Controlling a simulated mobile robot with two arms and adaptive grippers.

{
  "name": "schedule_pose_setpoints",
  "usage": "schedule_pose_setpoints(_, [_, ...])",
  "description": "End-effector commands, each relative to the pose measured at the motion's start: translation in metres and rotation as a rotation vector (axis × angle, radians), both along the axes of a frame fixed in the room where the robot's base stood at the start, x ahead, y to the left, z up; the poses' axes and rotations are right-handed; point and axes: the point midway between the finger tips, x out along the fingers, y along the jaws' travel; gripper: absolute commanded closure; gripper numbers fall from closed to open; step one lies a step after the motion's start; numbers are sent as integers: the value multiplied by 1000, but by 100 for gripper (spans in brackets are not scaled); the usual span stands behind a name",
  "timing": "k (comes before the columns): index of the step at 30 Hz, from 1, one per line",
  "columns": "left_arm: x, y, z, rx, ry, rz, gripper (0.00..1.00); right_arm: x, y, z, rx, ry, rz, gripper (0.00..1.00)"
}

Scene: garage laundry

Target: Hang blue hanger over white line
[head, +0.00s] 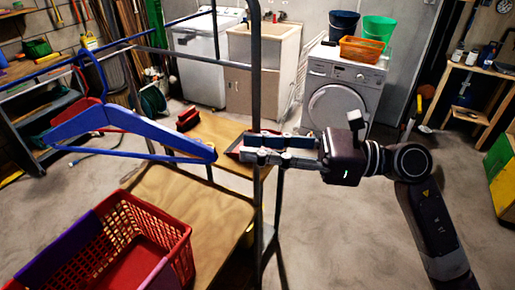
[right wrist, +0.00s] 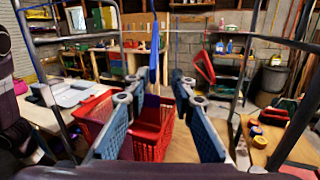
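The blue hanger (head: 125,118) is at the left in the head view, with its hook end up and its right end near my right fingertips. It shows edge-on as a thin upright blue shape (right wrist: 155,48) beyond the fingers in the right wrist view. My right gripper (head: 242,150) points left at it. Its two fingers (right wrist: 162,78) stand apart with nothing held between them. The hook is around or beside a blue rail (head: 45,73); I cannot tell which. I cannot make out the white line for sure. My left gripper is not in view.
A red basket (head: 180,240) stands on a wooden surface (head: 205,200) below the hanger. A metal upright (head: 256,90) rises by my right fingers. A washing machine (head: 342,75) with an orange basket (head: 362,49) on top stands behind. The floor at right is partly clear.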

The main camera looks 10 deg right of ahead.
Motion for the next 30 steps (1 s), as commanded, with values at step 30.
schedule_pose_setpoints(30, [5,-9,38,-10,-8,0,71,16,96,2,-52,-56,10,77])
